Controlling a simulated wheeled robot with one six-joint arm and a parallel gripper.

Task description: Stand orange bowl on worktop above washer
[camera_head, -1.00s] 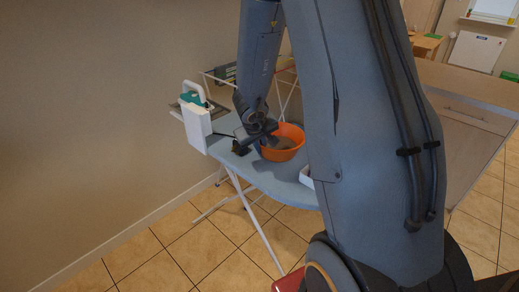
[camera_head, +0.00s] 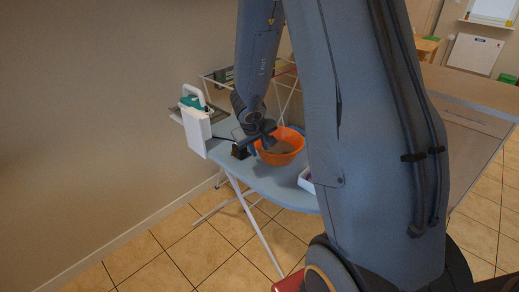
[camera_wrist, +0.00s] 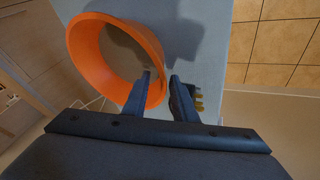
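The orange bowl (camera_head: 291,156) stands upright on a blue-grey ironing board and looks empty. It also shows in the wrist view (camera_wrist: 84,62), at upper left. My gripper (camera_head: 262,143) is at the bowl's left rim in the head view. In the wrist view my gripper (camera_wrist: 161,78) is open, with a gap between its fingers. One finger overlaps the bowl's wall and the other is just outside it, with the rim showing between them. I cannot tell whether either touches it.
A white tray (camera_head: 306,181) is at the right, partly behind my arm. A drying rack (camera_head: 286,82) stands behind, and a wall is at left. Tiled floor lies open in front.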

